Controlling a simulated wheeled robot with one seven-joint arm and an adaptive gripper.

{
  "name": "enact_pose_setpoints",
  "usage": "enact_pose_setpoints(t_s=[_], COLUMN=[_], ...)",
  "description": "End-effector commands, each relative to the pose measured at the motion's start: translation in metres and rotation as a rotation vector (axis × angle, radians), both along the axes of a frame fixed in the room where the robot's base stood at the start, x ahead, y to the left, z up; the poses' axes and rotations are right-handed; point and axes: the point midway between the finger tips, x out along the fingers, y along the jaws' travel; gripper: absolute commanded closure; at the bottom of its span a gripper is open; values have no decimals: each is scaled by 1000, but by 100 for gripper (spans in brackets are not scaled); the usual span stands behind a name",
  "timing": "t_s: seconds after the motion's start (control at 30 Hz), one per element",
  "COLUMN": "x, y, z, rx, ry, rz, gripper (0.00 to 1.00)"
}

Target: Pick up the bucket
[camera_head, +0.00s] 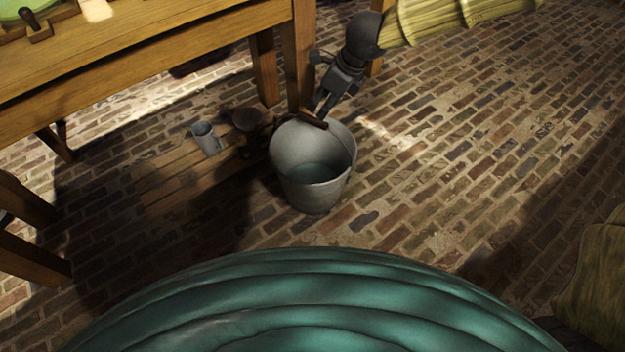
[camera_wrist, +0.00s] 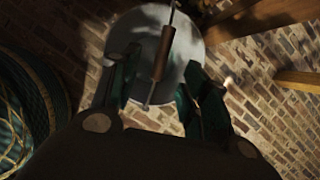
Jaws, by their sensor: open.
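A grey metal bucket (camera_head: 314,185) stands upright on the brick floor beside a wooden table leg. Its wooden handle grip (camera_head: 313,121) is up over the far rim. My gripper (camera_head: 321,107) is open, just above the handle grip, with its fingers pointing down. In the wrist view the brown handle grip (camera_wrist: 163,52) lies between the two dark fingers of my gripper (camera_wrist: 157,85), with the pale bucket (camera_wrist: 138,27) below it. I cannot tell whether the fingers touch the grip.
A wooden table (camera_head: 150,60) stands at the left, its leg (camera_head: 298,60) close to my gripper. A small grey cup (camera_head: 206,138) and a dark brown object (camera_head: 247,119) are left of the bucket. The brick floor (camera_head: 450,150) to the right is clear.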

Motion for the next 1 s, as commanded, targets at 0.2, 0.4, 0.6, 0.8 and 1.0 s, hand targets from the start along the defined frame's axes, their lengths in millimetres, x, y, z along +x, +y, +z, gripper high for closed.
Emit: enact_pose_setpoints(t_s=[0.2,0.4,0.6,0.8,1.0], x=[4,10,12,16,21], y=[7,16,18,20,24], z=[-26,-48,-53,-69,-88], rx=[-1,-1,-1,-1,-1], ry=[2,0,0,0,2], rz=[0,2,1,1,1], gripper=[54,54,54,54,54])
